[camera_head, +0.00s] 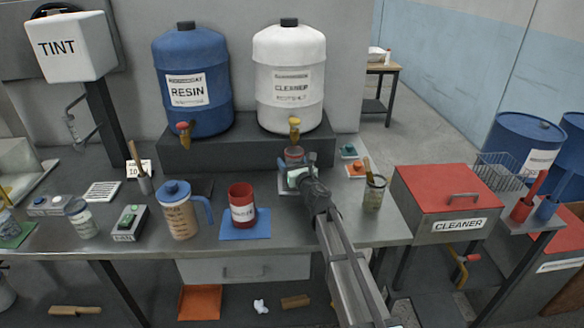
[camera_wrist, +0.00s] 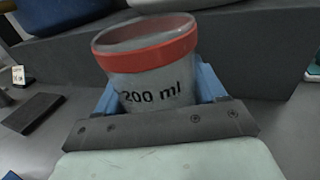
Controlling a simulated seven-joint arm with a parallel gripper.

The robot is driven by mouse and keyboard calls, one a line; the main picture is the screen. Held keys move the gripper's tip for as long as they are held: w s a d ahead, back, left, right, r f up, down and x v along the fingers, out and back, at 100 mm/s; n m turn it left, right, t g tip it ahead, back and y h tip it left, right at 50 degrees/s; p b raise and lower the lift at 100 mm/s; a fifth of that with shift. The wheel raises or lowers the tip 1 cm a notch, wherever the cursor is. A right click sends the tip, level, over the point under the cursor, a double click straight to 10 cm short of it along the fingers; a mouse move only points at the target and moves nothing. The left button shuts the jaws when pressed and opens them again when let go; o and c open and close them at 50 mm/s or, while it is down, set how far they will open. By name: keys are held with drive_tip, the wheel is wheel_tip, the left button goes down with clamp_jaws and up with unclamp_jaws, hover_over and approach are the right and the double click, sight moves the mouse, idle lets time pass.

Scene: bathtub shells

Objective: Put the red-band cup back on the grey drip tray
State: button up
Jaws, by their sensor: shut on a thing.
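The red-band cup (camera_wrist: 152,82) is a clear greyish cup with a red band below its rim and "200 ml" on its side. It fills the middle of the wrist view, between the blue fingers of my gripper (camera_wrist: 160,98), which is shut on it. In the head view the cup (camera_head: 293,154) is below the yellow tap of the white cleaner drum, partly covered by my gripper (camera_head: 299,172). A pale grey flat piece (camera_head: 285,187), perhaps the drip tray, shows under the gripper, mostly hidden. I cannot tell whether the cup touches it.
A dark flat plate (camera_head: 199,188) lies below the resin drum (camera_head: 194,80). The cleaner drum (camera_head: 289,75) stands on a dark step behind the cup. A red mug (camera_head: 242,205) on a blue mat is left of my arm; a jar with a brush (camera_head: 374,193) is right.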

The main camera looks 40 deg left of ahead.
drive_tip(key=shift+f, duration=0.9)
drive_tip(key=shift+f, duration=0.1)
drive_tip(key=o, duration=1.1)
drive_tip(key=shift+s+d, duration=0.1)
drive_tip(key=shift+d, duration=0.05)
drive_tip(key=v, duration=1.1)
drive_tip(key=shift+s+d, duration=0.15)
drive_tip(key=shift+d, duration=0.2)
